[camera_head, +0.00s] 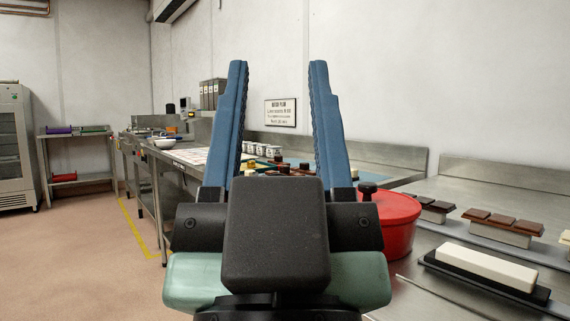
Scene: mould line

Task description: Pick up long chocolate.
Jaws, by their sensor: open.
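My gripper (277,75) is open in the camera_head view, its two blue fingers pointing up and apart with nothing between them. It is raised in front of the benches. Several dark and light chocolates (284,168) lie on the bench behind it, small and partly hidden by the fingers and the gripper body. I cannot tell which of them is the long chocolate.
A red tub (397,226) with a black knob stands right of my gripper. A white bar on a black tray (486,269) lies on the steel bench at the right. A long steel table (178,157) runs at the left. The floor (85,260) at the left is clear.

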